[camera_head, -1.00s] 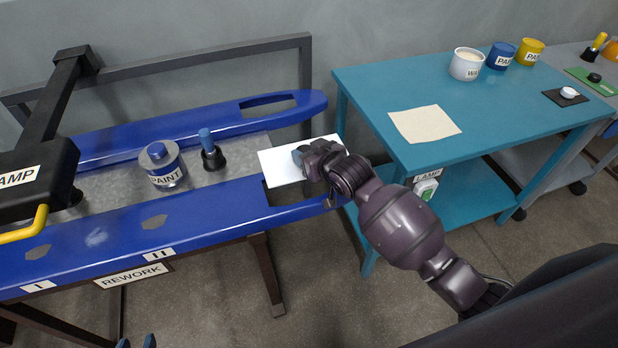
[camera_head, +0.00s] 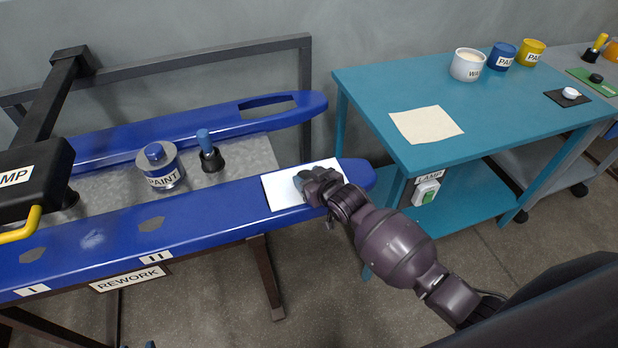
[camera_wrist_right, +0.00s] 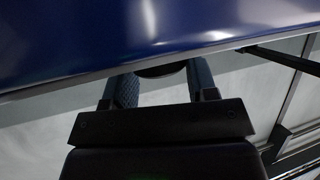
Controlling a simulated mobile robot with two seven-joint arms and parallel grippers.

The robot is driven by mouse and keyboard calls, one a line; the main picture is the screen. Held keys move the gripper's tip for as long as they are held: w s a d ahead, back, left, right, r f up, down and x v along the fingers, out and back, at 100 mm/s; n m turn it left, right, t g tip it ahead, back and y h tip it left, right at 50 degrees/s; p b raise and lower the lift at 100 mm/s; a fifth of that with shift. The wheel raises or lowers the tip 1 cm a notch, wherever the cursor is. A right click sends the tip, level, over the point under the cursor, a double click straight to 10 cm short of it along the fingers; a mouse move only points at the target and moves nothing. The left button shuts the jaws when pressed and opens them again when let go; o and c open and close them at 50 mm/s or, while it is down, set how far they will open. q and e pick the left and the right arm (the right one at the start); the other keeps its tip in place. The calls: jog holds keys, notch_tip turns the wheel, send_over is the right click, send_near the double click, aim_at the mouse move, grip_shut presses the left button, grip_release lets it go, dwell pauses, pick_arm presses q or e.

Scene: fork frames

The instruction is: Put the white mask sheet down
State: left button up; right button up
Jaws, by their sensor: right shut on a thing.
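The white mask sheet (camera_head: 277,194) lies flat over the right end of the near blue panel (camera_head: 215,205) in the head view. It looks level with the panel top, but I cannot tell whether it touches all over. My right gripper (camera_head: 304,179) is over the sheet's middle and hides part of it. In the right wrist view its fingers (camera_wrist_right: 163,85) stand on both sides of a dark round part, with the blue panel beyond. It is shut on the mask sheet. A bluish tip at the head view's bottom edge may belong to my left gripper (camera_head: 150,345).
The teal table (camera_head: 500,115) at right holds a beige sheet (camera_head: 425,124) and several pots.

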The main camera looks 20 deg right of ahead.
jog(key=shift+f, duration=0.15)
jog(key=o, duration=1)
jog(key=shift+s+d+r, duration=0.1)
jog(key=shift+s+r, duration=0.1)
jog(key=shift+r, duration=0.1)
jog(key=shift+p+v, duration=0.8)
jog(key=shift+v, duration=4.95)
